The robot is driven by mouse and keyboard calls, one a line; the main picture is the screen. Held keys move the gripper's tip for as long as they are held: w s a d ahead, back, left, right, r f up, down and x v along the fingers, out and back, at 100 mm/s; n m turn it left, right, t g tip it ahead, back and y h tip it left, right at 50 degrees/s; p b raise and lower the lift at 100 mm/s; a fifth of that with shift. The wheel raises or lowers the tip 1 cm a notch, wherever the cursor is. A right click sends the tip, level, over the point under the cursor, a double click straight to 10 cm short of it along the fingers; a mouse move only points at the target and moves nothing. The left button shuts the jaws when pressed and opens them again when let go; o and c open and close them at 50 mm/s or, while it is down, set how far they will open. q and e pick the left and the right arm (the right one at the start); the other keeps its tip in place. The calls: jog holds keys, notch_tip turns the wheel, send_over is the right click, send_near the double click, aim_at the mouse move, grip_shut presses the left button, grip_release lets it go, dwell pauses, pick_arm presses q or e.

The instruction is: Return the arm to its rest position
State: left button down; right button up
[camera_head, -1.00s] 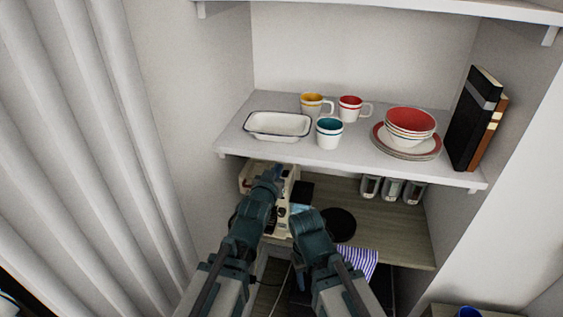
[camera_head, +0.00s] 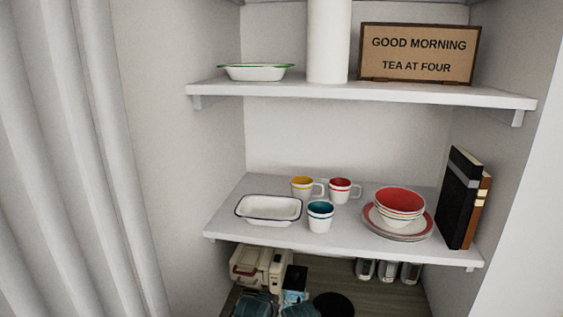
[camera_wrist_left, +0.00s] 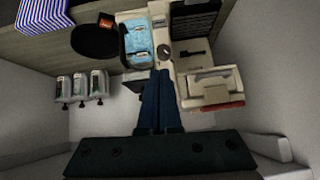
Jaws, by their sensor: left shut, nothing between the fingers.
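In the left wrist view my left gripper (camera_wrist_left: 160,76) is shut and empty. Its dark fingers point at a cream-coloured machine (camera_wrist_left: 207,88) with a dial, beside a light blue item (camera_wrist_left: 137,40). The fingers of my right gripper are not seen.
The white middle shelf (camera_head: 340,237) holds a white dish (camera_head: 268,209), three mugs, stacked red-and-white bowls (camera_head: 399,203) and books (camera_head: 458,200). Below are the cream machine (camera_head: 258,266), a black round plate (camera_head: 333,304) and canisters (camera_head: 388,270). A sign (camera_head: 417,54) stands above.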

pick_arm(q)
jog(key=s+f+g+y, duration=0.1)
jog(key=s+f+g, duration=0.1)
jog(key=s, duration=0.3)
jog(key=s+a+f+g+y, duration=0.1)
jog(key=s+f+g, duration=0.1)
jog(key=s+g, duration=0.2)
jog(key=s+a+f+m+g, duration=0.1)
jog(key=s+f+g, duration=0.2)
jog(key=s, duration=0.5)
jog(key=shift+y+b, duration=0.4)
jog(key=shift+a+f, duration=0.1)
